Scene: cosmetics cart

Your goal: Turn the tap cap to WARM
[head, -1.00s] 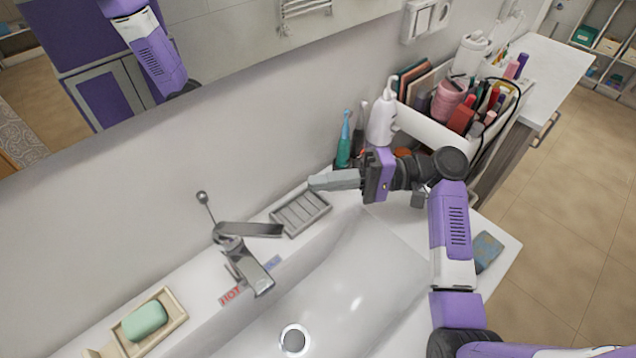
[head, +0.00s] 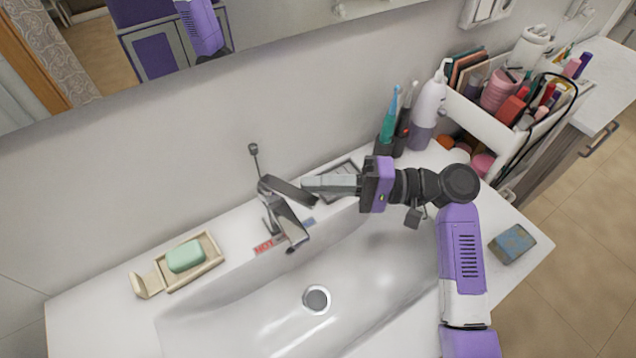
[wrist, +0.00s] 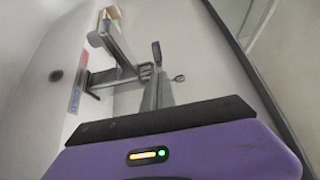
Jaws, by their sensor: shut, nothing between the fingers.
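The tap (head: 284,221) stands on the back ledge of the basin. Its flat lever cap (head: 289,190) points right, towards my gripper, in the head view. A red HOT label (head: 264,247) lies left of the spout and a blue label (head: 308,223) lies right of it. My gripper (head: 306,185) is shut and empty, its tip close to the free end of the cap; I cannot tell whether they touch. In the wrist view the shut fingers (wrist: 158,75) point at the tap (wrist: 120,50).
A grey slatted soap tray (head: 341,170) lies behind my gripper. A green soap (head: 186,256) sits in a dish on the left. Toothbrushes (head: 389,122), a pump bottle (head: 428,105) and a full organiser (head: 480,122) stand at the right. The basin (head: 250,310) is empty.

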